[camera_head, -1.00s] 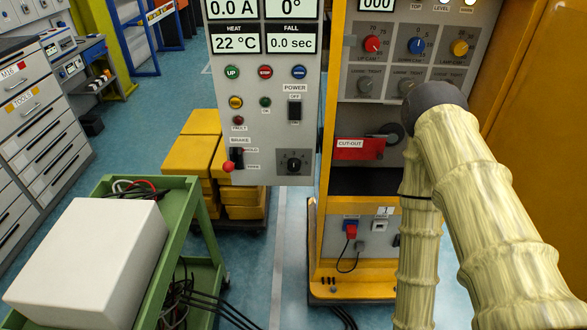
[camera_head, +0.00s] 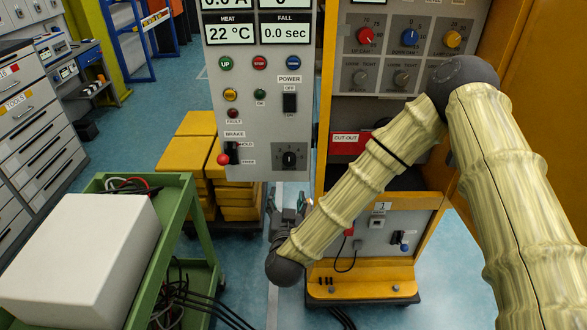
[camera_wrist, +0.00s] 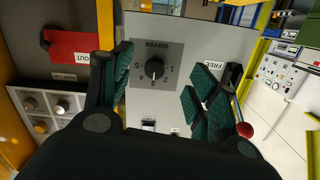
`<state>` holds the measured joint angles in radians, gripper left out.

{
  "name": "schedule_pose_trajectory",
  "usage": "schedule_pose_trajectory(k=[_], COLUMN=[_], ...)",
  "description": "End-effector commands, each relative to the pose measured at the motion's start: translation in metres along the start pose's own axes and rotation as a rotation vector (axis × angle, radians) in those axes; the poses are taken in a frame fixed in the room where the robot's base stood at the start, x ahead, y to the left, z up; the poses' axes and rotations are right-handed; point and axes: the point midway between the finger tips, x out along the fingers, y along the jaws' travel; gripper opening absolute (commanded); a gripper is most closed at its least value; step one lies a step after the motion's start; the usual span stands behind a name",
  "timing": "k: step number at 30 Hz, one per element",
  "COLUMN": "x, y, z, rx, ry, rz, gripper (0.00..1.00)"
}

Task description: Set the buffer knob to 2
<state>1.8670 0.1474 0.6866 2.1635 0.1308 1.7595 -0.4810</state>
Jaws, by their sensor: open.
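The buffer knob (camera_wrist: 154,69) is a black round knob on a grey plate labelled BUFFER, with numbers 1 to 5 around it. In the wrist view its pale mark seems to point toward 3, but it is small. The knob also shows in the head view (camera_head: 289,158), low on the grey control panel (camera_head: 262,110). My gripper (camera_wrist: 163,79) is open, its green-padded fingers on either side of the knob in the wrist view, apparently not touching it. In the head view my gripper (camera_head: 289,212) is below the knob, partly hidden by my arm.
The brake lever (camera_head: 233,154) with its red ball is left of the knob; in the wrist view its red ball (camera_wrist: 244,130) is close to my right finger. A red CUT-OUT flap (camera_head: 349,144) is at right. A green cart (camera_head: 178,215) with a white box stands left.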

Motion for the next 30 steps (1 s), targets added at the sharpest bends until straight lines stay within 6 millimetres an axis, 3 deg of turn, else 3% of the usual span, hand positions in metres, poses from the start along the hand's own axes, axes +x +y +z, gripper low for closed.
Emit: schedule_pose_trajectory(k=[3,6,11,24,30], x=[0.009,0.012,0.024,0.091,0.111], y=[-0.006,-0.006,-0.002,0.001,0.002], z=[-0.027,-0.038,-0.042,-0.049,-0.050], rx=[0.013,0.016,0.018,0.017,0.017], ry=[0.080,0.107,0.112,0.110,0.109], rz=[0.039,0.055,0.063,0.061,0.058], gripper=[0.59,0.59,0.59,0.59,0.59])
